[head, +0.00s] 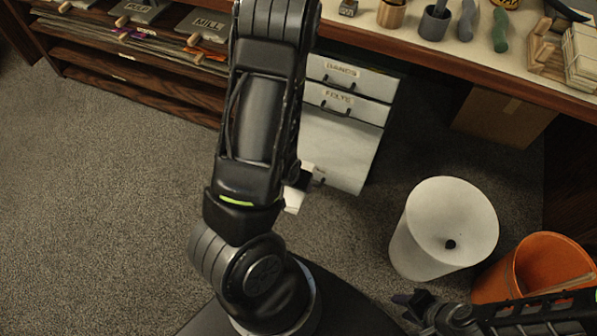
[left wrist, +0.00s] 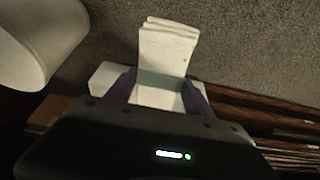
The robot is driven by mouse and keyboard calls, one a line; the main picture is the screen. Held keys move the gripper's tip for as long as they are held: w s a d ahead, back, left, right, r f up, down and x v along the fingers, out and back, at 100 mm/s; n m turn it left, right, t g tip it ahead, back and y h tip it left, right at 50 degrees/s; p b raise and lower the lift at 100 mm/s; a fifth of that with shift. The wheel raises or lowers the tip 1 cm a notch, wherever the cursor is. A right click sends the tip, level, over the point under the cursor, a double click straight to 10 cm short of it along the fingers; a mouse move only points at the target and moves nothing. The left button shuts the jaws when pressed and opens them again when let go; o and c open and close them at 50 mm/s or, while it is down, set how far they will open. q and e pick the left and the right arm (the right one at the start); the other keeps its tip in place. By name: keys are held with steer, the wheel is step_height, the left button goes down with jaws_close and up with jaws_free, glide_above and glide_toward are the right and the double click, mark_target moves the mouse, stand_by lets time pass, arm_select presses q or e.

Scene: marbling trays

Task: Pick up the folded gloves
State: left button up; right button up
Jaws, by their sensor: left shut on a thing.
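The folded gloves are a white folded bundle (left wrist: 168,45) with a grey-green band around it, in the left wrist view. My left gripper (left wrist: 160,90) is shut on them, a finger on each side of the bundle near the band. In the head view a small white part of the gloves (head: 294,201) shows beside my left arm, in front of the drawer cabinet. My left arm hides most of that gripper there. My right gripper (head: 407,306) is at the bottom right, its fingertips apart and nothing seen between them.
A white bin (head: 415,240) and an orange bucket (head: 535,255) stand on the carpet at right. A white drawer cabinet (head: 345,150) stands under the bench (head: 420,50). The bench holds several tools. A wooden rack (head: 130,85) is at the back left. The carpet at left is clear.

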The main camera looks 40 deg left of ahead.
arm_select(q)
steer(key=shift+s+d+r+g, duration=0.2)
steer(key=shift+s+g, duration=0.2)
steer(key=shift+s, duration=0.1)
steer(key=shift+w, duration=0.15)
